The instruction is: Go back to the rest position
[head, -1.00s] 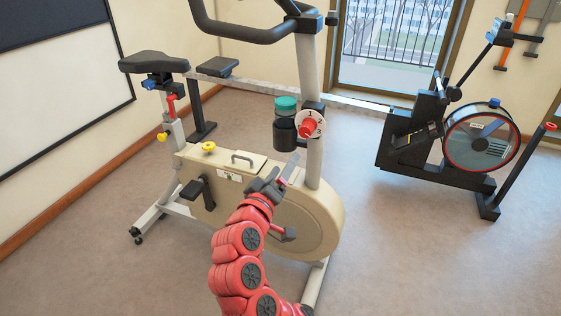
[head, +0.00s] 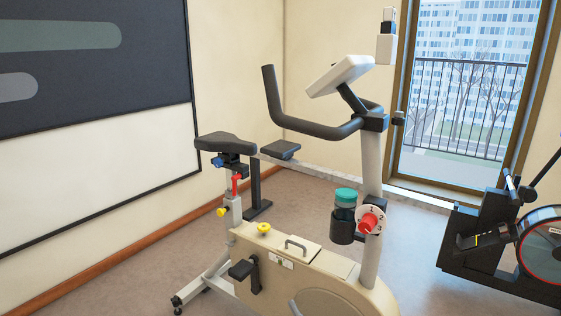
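A beige exercise bike (head: 330,282) stands in front of me, with a black saddle (head: 226,143) and dark handlebars (head: 318,131). A red knob (head: 369,222) sits on a white numbered dial on the bike's post. A bottle with a teal lid (head: 345,196) stands in a black holder (head: 343,229) beside the dial. Neither of my grippers nor my arms shows in the head view now. The lower part of the bike is cut off by the bottom edge.
A rowing machine (head: 490,245) with a round flywheel stands at the right edge. A glass balcony door (head: 455,100) is behind. A wall board (head: 90,110) is at the left. Open floor (head: 130,265) shows left of the bike.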

